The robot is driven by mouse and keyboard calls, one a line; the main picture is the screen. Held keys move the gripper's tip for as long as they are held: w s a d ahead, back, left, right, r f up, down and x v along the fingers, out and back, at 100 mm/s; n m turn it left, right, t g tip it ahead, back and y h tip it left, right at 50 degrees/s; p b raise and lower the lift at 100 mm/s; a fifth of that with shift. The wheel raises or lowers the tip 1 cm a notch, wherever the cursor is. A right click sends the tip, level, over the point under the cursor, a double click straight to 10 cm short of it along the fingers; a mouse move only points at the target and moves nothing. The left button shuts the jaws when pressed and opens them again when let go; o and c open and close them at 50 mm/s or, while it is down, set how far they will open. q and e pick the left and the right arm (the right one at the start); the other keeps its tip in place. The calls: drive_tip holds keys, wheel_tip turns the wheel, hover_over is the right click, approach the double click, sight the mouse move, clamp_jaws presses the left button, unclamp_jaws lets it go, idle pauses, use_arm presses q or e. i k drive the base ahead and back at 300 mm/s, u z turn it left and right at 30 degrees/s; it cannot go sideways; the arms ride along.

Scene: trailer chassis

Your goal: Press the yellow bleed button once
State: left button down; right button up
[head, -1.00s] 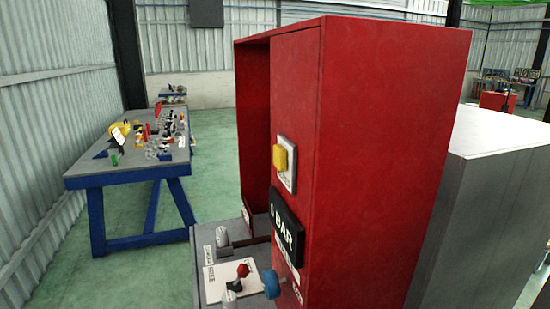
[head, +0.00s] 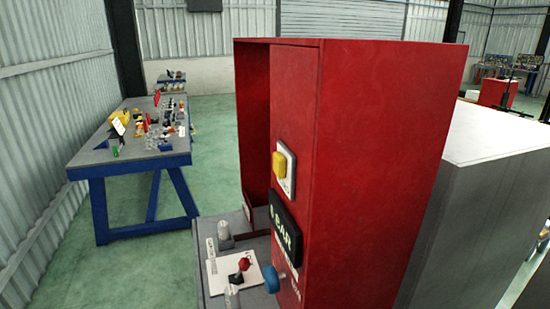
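The yellow bleed button (head: 278,164) sits on a pale square plate on the narrow front face of a red cabinet (head: 375,160). It stands out from the plate. Below it is a black display marked BAR (head: 285,228), and below that a blue knob (head: 270,278). Neither of my grippers is in the head view, and nothing touches the button.
A large grey box (head: 470,200) stands at right. A blue-legged workbench (head: 130,166) holds several small parts at left. Green floor between is clear.

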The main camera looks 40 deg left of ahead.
sight(280, 163)
drive_tip(key=u, duration=0.2)
drive_tip(key=i, duration=0.45)
drive_tip(key=u, duration=1.15)
